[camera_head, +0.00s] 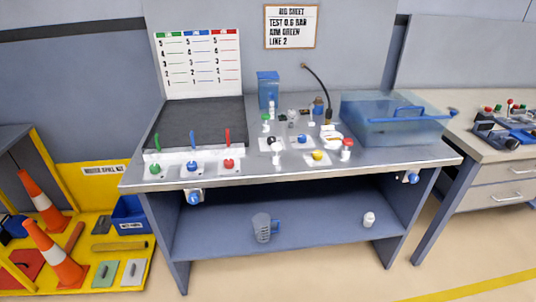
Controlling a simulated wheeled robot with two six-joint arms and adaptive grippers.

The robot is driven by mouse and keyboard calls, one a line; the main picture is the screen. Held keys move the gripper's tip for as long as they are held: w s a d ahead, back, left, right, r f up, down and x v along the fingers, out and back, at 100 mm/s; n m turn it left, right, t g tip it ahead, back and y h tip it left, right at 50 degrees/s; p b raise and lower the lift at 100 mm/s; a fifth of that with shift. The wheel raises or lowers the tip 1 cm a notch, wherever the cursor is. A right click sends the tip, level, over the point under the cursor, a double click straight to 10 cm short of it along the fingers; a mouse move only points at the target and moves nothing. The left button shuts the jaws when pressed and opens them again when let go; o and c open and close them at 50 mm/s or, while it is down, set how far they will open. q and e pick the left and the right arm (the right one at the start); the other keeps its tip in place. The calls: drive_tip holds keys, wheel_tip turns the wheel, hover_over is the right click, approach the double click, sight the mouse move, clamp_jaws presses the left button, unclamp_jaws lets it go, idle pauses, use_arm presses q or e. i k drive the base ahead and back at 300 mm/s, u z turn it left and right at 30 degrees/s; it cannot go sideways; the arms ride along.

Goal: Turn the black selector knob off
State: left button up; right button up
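A small black knob (271,140) sits on a pale plate on the metal bench top, right of centre. It is small in this view, and which way it points cannot be told. A yellow knob (317,155) is to its right and nearer the front edge. A red-topped part (346,143) stands farther right. Neither of my grippers is in view, and nothing is seen touching the black knob.
Green, blue and red knobs (229,163) line the bench's front left. A blue clear-walled tank (380,130) stands at the right, with a black hose (322,85) behind. A jug (262,228) is on the lower shelf. Orange cones (52,255) stand at left.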

sight(270, 140)
drive_tip(key=z, duration=0.55)
drive_tip(key=k, duration=0.65)
drive_tip(key=z, duration=0.6)
drive_tip(key=i, duration=1.15)
drive_tip(key=u, duration=1.2)
drive_tip(key=i, duration=0.7)
drive_tip(key=u, duration=0.7)
